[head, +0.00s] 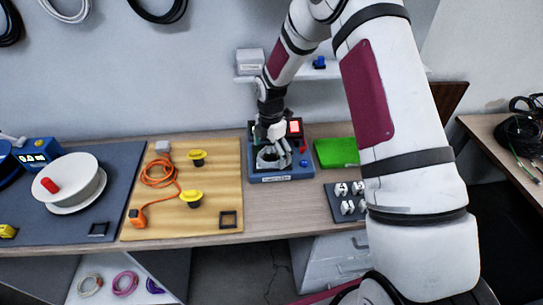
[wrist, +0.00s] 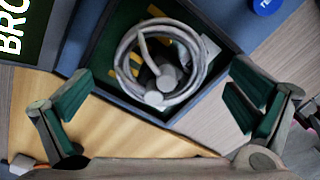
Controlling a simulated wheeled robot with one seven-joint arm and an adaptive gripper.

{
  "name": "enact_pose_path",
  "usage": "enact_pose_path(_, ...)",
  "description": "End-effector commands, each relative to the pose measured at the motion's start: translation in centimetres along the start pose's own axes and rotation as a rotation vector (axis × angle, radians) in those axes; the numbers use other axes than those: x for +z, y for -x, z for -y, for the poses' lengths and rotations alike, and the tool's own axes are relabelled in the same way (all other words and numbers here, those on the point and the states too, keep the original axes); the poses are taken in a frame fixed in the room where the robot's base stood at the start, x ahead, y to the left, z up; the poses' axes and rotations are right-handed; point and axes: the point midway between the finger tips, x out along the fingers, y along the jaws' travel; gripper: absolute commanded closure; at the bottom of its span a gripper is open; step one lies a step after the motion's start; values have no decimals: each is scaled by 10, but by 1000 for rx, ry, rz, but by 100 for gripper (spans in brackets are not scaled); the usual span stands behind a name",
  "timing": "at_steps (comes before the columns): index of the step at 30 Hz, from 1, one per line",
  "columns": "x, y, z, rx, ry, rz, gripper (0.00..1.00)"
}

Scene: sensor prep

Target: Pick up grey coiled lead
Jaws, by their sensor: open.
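The grey coiled lead (wrist: 203,62) lies in a blue tray with a dark green inside (wrist: 106,72). In the wrist view its loops and two grey plug ends show near the middle top. In the head view the lead (head: 268,157) sits in the blue tray (head: 283,177), partly hidden by my gripper. My gripper (head: 277,146) is above the tray. In the wrist view my gripper (wrist: 160,103) has its green-padded fingers spread wide, one on each side of the lead's near end, with nothing between them held.
An orange lead (head: 158,178) and yellow knobs lie on the wooden board (head: 222,205) to the left. A green block (head: 337,152) and a dark tray of white pieces (head: 347,209) stand to the right. A wall shelf (head: 245,79) is behind my arm.

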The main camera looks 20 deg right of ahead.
Motion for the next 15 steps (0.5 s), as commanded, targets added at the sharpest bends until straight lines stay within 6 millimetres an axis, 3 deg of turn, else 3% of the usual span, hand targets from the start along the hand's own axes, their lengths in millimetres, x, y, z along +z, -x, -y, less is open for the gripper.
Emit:
enact_pose_path(2,0,0,0,0,0,0,0)
enact_pose_path(3,0,0,0,0,0,0,5)
enact_pose_path(11,0,0,0,0,0,0,63)
enact_pose_path(15,0,0,0,0,0,0,64)
